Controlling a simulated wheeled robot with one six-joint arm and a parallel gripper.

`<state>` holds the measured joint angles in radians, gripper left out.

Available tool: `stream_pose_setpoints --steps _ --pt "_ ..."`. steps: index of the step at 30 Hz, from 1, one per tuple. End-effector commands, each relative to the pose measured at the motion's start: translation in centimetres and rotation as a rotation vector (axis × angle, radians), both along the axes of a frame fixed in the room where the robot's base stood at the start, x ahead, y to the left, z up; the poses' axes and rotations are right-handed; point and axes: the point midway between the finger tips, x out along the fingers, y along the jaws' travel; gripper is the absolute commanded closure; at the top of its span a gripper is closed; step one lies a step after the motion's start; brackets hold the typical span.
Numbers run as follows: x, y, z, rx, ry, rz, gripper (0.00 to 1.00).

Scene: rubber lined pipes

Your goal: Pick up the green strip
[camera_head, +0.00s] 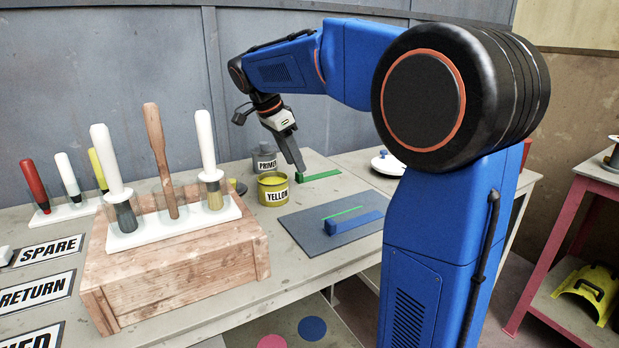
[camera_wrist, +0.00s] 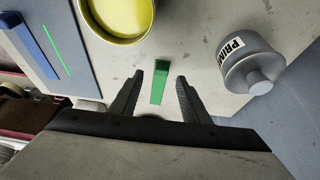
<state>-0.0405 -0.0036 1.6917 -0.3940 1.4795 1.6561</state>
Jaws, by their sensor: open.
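A green strip (camera_head: 318,176) lies on the grey table beyond the yellow pot in the head view. In the wrist view the green strip (camera_wrist: 157,92) shows in the gap between my two fingers, with bare tabletop around it. My gripper (camera_head: 297,162) points down at the strip's left end in the head view. My gripper (camera_wrist: 160,80) is open, with one finger on each side of the strip in the picture and nothing held. I cannot tell how high the fingertips are above the table.
A yellow pot (camera_head: 273,188) and a grey primer pot (camera_head: 264,160) stand close to the gripper. A blue bar (camera_head: 355,223) and a thin green line (camera_head: 343,212) are on a grey mat (camera_head: 304,232). A wooden block (camera_head: 185,262) holding brushes stands at left.

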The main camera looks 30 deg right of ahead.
Motion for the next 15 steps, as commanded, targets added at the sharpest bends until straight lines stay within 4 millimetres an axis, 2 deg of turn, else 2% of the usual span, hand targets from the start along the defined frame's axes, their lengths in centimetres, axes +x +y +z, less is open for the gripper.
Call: stream_pose_setpoints --steps 3,7,15 --pt "0.2 -0.7 -1.7 0.0 0.002 -0.002 0.58" --pt "0.2 -1.2 -3.0 0.0 0.001 -0.002 0.58" --pt "0.3 -1.4 -3.6 0.0 0.0 0.0 0.58"
